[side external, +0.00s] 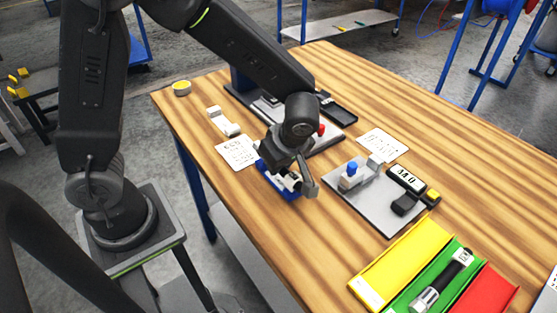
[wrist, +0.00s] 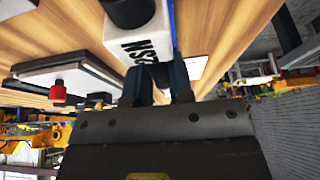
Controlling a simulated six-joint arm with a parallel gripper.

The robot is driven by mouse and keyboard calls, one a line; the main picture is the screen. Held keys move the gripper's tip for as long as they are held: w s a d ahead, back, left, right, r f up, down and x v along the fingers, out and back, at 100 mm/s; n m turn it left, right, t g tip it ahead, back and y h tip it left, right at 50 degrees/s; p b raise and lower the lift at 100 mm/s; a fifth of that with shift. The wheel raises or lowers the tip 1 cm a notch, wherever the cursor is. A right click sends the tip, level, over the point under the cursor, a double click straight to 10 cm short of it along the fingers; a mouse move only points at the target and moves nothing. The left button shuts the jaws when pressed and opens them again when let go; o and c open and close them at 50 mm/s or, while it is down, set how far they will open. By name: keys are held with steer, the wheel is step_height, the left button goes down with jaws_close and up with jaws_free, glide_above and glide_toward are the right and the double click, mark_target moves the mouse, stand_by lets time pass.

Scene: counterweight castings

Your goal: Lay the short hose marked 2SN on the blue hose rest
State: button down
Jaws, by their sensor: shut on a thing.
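My gripper (side external: 300,180) is low over the table and shut on the short hose (side external: 289,180), which lies at the blue hose rest (side external: 267,180). In the wrist view the hose's white band (wrist: 140,42) shows the mark 2SN, beyond my fingers (wrist: 160,82). Its black part (wrist: 127,12) runs out at the top edge. A blue strip beside the band looks like part of the rest. My gripper hides much of hose and rest, so I cannot tell whether the hose touches the rest.
A grey plate (side external: 384,214) with a blue-topped fixture stands right of my gripper. Yellow (side external: 398,262), green and red trays lie at the front right; another hose (side external: 440,283) lies in the green one. White sheets (side external: 238,151) lie nearby. A machine with a red knob (side external: 321,130) is behind.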

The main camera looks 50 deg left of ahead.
steer(key=shift+f, duration=0.55)
steer(key=c, duration=0.9)
jaws_free()
steer(key=shift+r, duration=0.15)
steer(key=shift+r, duration=3.35)
